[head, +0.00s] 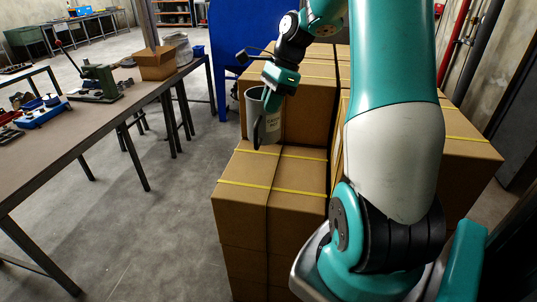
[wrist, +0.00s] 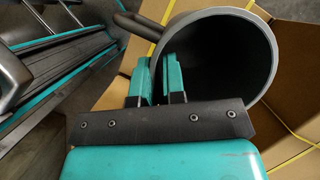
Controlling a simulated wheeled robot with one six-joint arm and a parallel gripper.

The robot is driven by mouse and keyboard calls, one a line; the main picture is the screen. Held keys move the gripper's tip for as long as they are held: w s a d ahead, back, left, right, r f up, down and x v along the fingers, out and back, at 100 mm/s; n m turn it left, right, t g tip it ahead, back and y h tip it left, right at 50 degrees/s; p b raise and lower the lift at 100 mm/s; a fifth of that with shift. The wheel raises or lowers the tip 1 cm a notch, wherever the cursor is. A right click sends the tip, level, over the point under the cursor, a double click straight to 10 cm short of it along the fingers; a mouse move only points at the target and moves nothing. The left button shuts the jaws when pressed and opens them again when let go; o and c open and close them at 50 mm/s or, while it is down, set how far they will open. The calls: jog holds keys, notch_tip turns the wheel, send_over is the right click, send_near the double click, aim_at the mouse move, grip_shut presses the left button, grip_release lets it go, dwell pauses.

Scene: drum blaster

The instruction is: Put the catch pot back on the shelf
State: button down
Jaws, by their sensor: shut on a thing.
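The catch pot (head: 253,108) is a grey, open-topped cylinder with a dark handle and a pale label, in the head view in front of stacked cardboard boxes. My gripper (head: 270,98) is shut on its wall near the rim, with the pot upright or nearly so. In the wrist view, my gripper's two teal fingers (wrist: 160,82) pinch the near side of the pot's rim, and its dark inside (wrist: 222,62) looks empty. I cannot tell whether the pot's base touches a box. A shelf rack (head: 174,13) stands far back; whether it is the task's shelf is unclear.
Stacked cardboard boxes (head: 246,205) with yellow straps stand below, behind and right of the pot. A blue panel (head: 229,35) stands behind. Grey floor between bench and boxes is clear.

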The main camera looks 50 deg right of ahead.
notch_tip(320, 180, down, 14)
jog(key=p, duration=0.1)
jog(key=shift+f+p, duration=0.2)
jog(key=shift+p, duration=0.2)
jog(key=shift+f, duration=0.1)
jog(key=c, duration=1.2)
grip_release()
